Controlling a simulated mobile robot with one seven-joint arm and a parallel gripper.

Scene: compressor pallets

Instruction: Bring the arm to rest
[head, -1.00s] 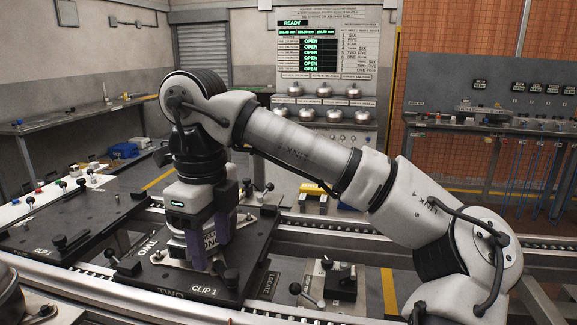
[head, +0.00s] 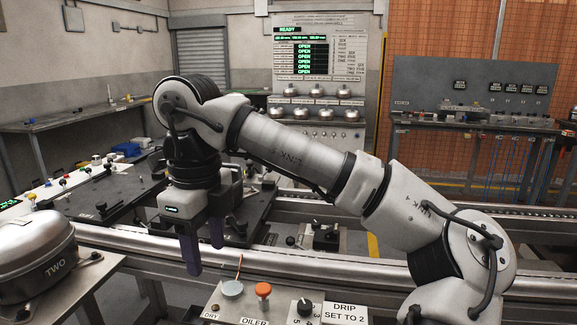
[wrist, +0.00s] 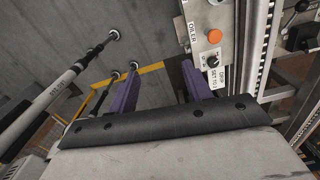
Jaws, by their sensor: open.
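My gripper (head: 203,251) hangs from my bent arm in the head view, pointing down, with its two purple fingers apart and nothing between them. It is in front of the roller conveyor rail, left of the oiler panel. In the wrist view my gripper (wrist: 160,88) shows its purple fingers spread wide, with grey floor and a yellow line beyond them. My arm links cross the middle of the head view and hide part of the bench behind.
The oiler panel (head: 290,303) with an orange knob stands at the front. A compressor shell marked TWO (head: 38,258) sits at the left. The conveyor rail (head: 330,266) runs across. Dark pallets (head: 95,197) lie behind it. A display board (head: 318,60) stands at the back.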

